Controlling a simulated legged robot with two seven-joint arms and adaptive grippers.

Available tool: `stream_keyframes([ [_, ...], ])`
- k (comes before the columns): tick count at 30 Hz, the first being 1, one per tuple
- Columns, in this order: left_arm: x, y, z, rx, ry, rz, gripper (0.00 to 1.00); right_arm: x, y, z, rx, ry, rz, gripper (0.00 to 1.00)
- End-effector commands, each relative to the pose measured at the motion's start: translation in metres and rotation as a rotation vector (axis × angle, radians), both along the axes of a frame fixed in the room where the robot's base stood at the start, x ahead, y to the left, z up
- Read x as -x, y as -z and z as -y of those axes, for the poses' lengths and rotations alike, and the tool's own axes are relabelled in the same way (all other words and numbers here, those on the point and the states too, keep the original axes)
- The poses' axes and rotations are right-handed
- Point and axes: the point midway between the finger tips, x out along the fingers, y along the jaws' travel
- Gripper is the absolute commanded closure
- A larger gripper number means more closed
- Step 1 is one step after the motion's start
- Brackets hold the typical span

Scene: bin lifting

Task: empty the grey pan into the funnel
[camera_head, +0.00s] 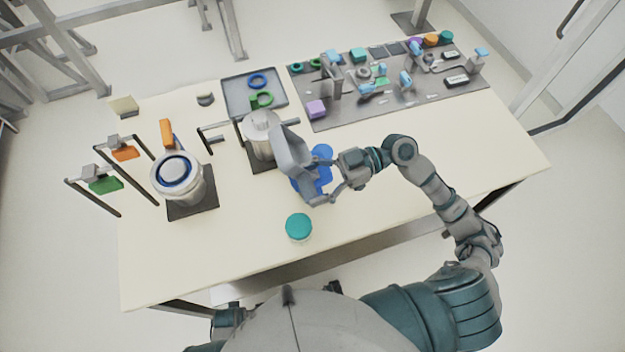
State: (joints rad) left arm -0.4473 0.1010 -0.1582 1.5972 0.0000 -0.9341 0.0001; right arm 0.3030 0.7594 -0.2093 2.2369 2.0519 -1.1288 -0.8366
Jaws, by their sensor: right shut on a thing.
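My right gripper (345,182) is shut on the grey pan (291,152) and holds it, tilted, above the middle of the table. The pan's far end is beside the silver vessel (258,140) on a dark base and overlaps its right edge in the picture. The funnel is hard to make out; the pale top of this vessel (261,121) may be it. What is inside the pan cannot be told. A blue object (322,170) is partly hidden behind the pan and gripper. My left gripper is not in view.
A silver canister with a blue ring (177,170) stands at the left, near thin racks with green (106,185) and orange blocks. A teal-lidded jar (298,226) stands near the front edge. A grey tray (232,90) and a cluttered mat (400,100) lie at the back.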

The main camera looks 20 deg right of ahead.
Motion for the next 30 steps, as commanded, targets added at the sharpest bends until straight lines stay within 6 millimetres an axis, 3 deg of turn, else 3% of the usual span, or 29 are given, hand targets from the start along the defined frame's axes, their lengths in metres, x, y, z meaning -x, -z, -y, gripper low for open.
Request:
stream_keyframes([
  [7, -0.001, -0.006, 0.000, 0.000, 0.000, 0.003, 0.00, 0.001, 0.006, -0.013, 0.047, -0.001, 0.005, 0.60],
  [14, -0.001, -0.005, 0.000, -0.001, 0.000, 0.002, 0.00, 0.001, 0.008, -0.013, 0.051, 0.000, 0.004, 0.60],
  [24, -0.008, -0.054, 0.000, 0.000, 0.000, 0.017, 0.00, 0.002, 0.003, -0.021, 0.252, -0.001, 0.016, 0.60],
  [30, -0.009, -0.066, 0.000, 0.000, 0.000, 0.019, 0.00, 0.002, 0.010, -0.024, 0.326, 0.000, 0.015, 0.60],
])
